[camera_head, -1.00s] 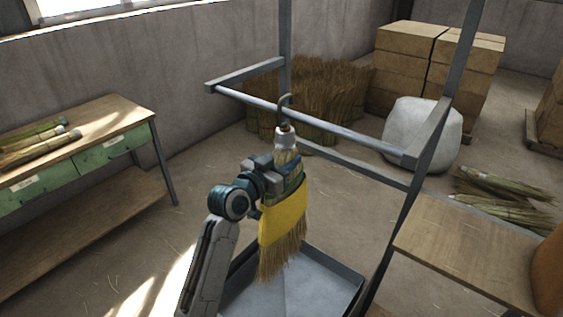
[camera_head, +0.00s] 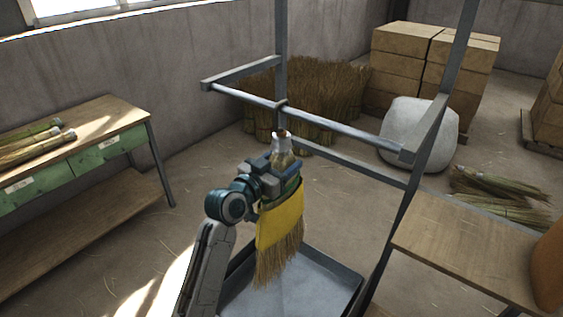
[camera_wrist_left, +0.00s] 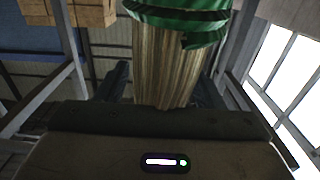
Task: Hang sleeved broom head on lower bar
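The broom head (camera_head: 279,228), with straw bristles and a yellow sleeve (camera_head: 280,217), hangs upright with its pale cap (camera_head: 281,141) at the top. Its dark hook (camera_head: 282,104) shows at the lower bar (camera_head: 335,127) of the grey metal rack and appears to sit over it. My left gripper (camera_head: 279,177) is around the broom's neck, above the yellow sleeve. In the left wrist view, the straw neck (camera_wrist_left: 168,70) and a green wrap (camera_wrist_left: 180,18) lie between the fingers, which look closed on it. My right gripper is not in view.
A grey tray (camera_head: 285,285) lies below the broom. A wooden table (camera_head: 465,245) stands at right and a workbench (camera_head: 90,128) with green drawers at left. Behind the rack are a straw pile (camera_head: 325,90), a white sack (camera_head: 420,132) and stacked boxes (camera_head: 405,60).

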